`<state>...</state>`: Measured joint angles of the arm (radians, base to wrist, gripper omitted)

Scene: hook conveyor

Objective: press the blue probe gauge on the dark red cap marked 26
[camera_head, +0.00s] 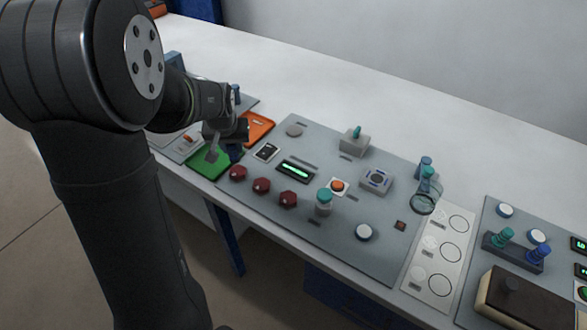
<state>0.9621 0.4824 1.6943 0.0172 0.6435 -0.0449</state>
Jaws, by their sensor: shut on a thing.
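Three dark red caps stand in a row on the grey panel: the left cap (238,173), the middle cap (261,186) and the right cap (288,200). Their numbers are too small to read, so I cannot tell which is 26. My gripper (223,148) is over the green mat, up and left of the left cap. It is shut on a small dark blue thing (235,153), which looks like the blue probe gauge. My gripper and wrist partly hide it. It looks apart from the caps; its height above the mat is unclear.
A green mat (207,163) and an orange tray (259,125) lie around my gripper. A brown box (525,306) sits at lower right.

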